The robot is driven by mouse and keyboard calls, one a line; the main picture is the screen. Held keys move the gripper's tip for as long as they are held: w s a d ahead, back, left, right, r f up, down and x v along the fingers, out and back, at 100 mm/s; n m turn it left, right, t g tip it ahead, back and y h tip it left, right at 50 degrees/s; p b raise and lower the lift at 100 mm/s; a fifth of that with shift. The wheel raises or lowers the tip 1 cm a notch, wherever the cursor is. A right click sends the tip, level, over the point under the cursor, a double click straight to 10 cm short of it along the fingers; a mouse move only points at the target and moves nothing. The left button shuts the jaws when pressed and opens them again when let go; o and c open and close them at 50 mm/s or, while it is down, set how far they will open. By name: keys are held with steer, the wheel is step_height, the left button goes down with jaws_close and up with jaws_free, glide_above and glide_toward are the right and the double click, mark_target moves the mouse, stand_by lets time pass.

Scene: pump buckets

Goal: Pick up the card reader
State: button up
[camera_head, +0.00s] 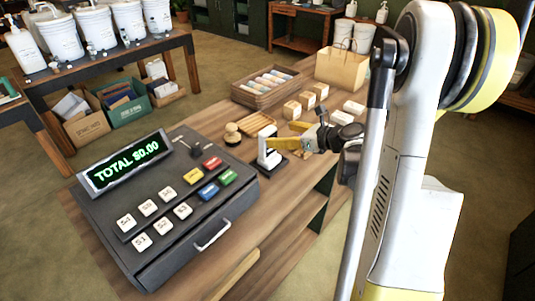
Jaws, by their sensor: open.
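The card reader (270,153) appears to be the small white and dark upright device on the wooden counter, just right of the cash register. My gripper (278,144), with yellow fingers, is open at the card reader, reaching in from the right. One yellow finger overlaps the reader in the picture. I cannot tell whether the fingers touch it or stand around it. The reader's right side is partly hidden by my gripper.
A dark cash register (165,205) fills the counter's left part. Behind the gripper are a wooden soap rack (256,125), small boxes (292,109), a crate of rolls (250,92) and a paper bag (342,70). A bucket table (110,57) stands at the back left.

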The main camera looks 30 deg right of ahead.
mark_target(271, 135)
steer(key=x, duration=0.2)
steer(key=b+x, duration=0.1)
steer(key=x, duration=0.2)
steer(key=shift+s+a+b, duration=0.25)
steer(key=shift+a+b, duration=0.05)
steer(key=shift+a, duration=0.05)
steer(key=shift+w+f, duration=0.15)
steer(key=shift+w, duration=0.15)
steer(key=c, duration=1.5)
